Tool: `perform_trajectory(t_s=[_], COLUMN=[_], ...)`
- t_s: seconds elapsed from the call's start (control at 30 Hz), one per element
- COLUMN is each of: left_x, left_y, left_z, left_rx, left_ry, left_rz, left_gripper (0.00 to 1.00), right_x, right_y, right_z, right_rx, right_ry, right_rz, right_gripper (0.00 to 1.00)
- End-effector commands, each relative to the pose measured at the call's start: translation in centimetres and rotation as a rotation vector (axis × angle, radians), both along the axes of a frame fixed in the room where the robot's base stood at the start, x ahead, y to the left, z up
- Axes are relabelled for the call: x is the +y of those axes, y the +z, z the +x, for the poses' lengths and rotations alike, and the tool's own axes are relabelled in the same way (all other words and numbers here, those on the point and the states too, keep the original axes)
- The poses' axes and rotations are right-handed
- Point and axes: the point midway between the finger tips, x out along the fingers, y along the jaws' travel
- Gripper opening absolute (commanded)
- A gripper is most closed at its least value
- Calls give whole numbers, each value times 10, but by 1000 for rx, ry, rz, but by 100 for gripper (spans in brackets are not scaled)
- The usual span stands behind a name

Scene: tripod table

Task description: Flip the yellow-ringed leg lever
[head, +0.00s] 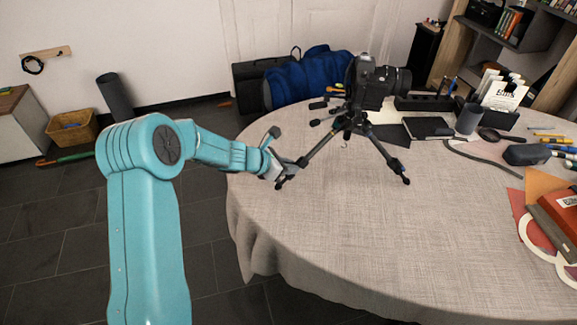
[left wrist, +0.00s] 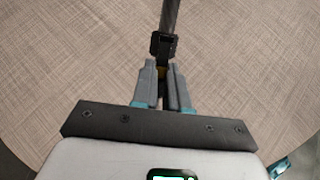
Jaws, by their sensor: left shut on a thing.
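A black tripod (head: 322,146) stands with spread legs on the round table, with a camera (head: 372,82) on top. My left gripper (head: 283,178) is at the lower end of the tripod's left leg. In the left wrist view, my left gripper (left wrist: 162,78) is shut on the leg lever (left wrist: 161,46), a black clamp on the dark leg tube (left wrist: 171,14). My right gripper is in neither view.
The round table (head: 330,235) has a beige cloth, clear in front of the tripod. A notebook (head: 427,127), a grey cup (head: 468,119) and a dark pouch (head: 526,154) lie to the right. A blue bag (head: 310,75) is behind the table.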

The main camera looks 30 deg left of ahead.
Motion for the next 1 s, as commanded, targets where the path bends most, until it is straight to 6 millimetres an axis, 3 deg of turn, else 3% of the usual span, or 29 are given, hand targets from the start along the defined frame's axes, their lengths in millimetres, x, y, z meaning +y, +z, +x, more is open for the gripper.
perform_trajectory(t_s=[1.0], left_x=[2], left_y=[14], left_z=[-5], left_rx=[-4], left_ry=[1], left_rz=[1], left_gripper=[4], right_x=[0], right_y=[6], right_z=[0], right_rx=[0], right_ry=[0], right_rz=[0], right_gripper=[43])
